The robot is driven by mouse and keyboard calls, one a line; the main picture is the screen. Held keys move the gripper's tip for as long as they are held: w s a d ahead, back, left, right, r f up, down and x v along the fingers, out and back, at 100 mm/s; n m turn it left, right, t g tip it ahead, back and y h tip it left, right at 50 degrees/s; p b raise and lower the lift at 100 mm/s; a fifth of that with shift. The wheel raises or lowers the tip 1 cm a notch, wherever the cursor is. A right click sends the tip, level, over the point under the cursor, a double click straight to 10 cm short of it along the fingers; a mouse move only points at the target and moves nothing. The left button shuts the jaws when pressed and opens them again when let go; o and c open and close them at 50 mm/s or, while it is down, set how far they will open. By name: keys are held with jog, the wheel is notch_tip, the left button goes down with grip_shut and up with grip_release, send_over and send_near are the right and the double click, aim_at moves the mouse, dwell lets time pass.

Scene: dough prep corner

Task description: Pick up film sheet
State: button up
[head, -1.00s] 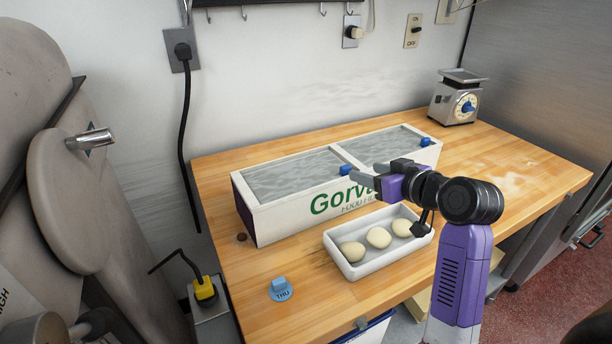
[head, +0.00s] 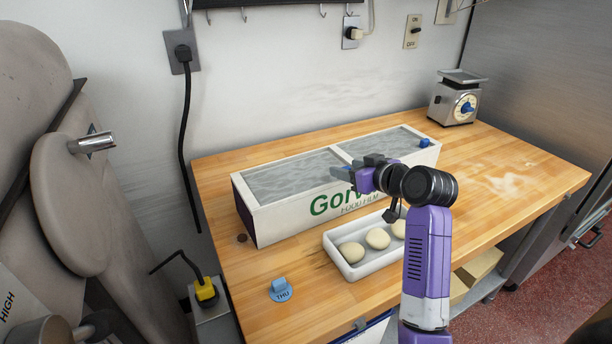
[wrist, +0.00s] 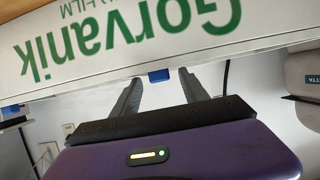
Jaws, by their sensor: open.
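The white Gorvanik food film box (head: 262,222) stands on the wooden table. Two grey, see-through film sheets lie on its top, a left one (head: 290,178) and a right one (head: 385,146). A blue tab (head: 424,142) sits at the right sheet's front corner. My gripper (head: 342,173) is open and empty at the box's upper front edge, by the left sheet's front right corner. In the wrist view a blue tab (wrist: 159,76) shows between my spread fingers (wrist: 160,80), by the box edge. The head view hides this tab behind my gripper; I cannot tell whether the fingers touch it.
A white tray (head: 347,268) with dough balls (head: 378,238) stands in front of the box, partly under my arm. A blue THU marker (head: 281,290) lies at the front left. A scale (head: 455,98) stands at the back right. The table's right side is clear.

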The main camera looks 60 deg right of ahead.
jog(key=shift+f, duration=0.2)
jog(key=shift+c, duration=0.5)
jog(key=shift+a+f, duration=0.1)
grip_shut()
notch_tip(320, 180, up, 10)
jog(key=shift+r, duration=0.2)
jog(key=c, duration=0.5)
grip_release()
jog(key=shift+c, duration=0.2)
grip_shut()
